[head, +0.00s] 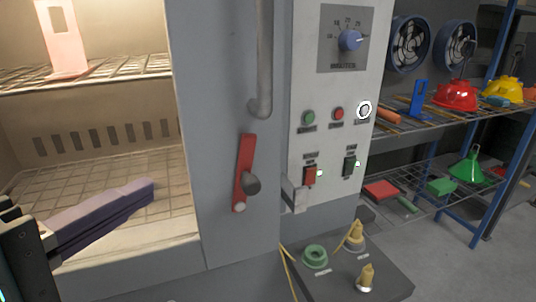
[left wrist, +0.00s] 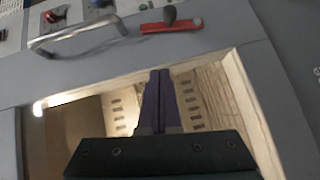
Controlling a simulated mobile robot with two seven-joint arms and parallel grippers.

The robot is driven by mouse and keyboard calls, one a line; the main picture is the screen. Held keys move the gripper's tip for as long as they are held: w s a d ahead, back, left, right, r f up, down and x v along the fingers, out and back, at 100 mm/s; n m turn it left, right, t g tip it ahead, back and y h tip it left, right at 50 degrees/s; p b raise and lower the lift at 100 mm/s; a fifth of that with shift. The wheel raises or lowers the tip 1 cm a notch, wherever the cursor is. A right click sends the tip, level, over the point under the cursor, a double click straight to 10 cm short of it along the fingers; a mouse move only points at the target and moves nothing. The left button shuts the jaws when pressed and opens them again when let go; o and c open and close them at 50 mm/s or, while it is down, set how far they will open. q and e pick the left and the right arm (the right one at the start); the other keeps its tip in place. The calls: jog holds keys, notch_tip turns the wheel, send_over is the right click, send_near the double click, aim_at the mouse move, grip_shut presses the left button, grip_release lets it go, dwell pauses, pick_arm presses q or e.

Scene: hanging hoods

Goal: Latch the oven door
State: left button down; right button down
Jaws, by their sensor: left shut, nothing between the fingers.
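The grey oven door (head: 225,130) surrounds a view of the lit oven interior; I cannot tell whether glass fills its window. A vertical bar handle (head: 264,60) is on the door. Below it is the red latch lever (head: 244,158), nearly upright with a dark knob, its round pivot at the bottom. A metal bracket (head: 292,196) sits to its right, apart from the lever. The lever also shows in the left wrist view (left wrist: 172,26). My left gripper (head: 150,187) has purple fingers, shut and empty, in front of the window, left of the lever. My right gripper is out of view.
The control panel (head: 335,95) with a blue dial, buttons and switches is right of the door. A low grey box (head: 340,275) with several fittings stands below it.

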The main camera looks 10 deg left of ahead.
pick_arm(q)
send_near(238, 155)
jog(key=w+a, duration=0.2)
jog(key=w, duration=0.1)
jog(key=shift+w+a+f, duration=0.1)
jog(key=shift+w+a, duration=0.15)
jog(key=shift+a, duration=0.1)
jog(key=w+d, duration=0.2)
jog(key=shift+d+f, duration=0.35)
jog(key=shift+w+d, duration=0.25)
jog(key=shift+d, duration=0.1)
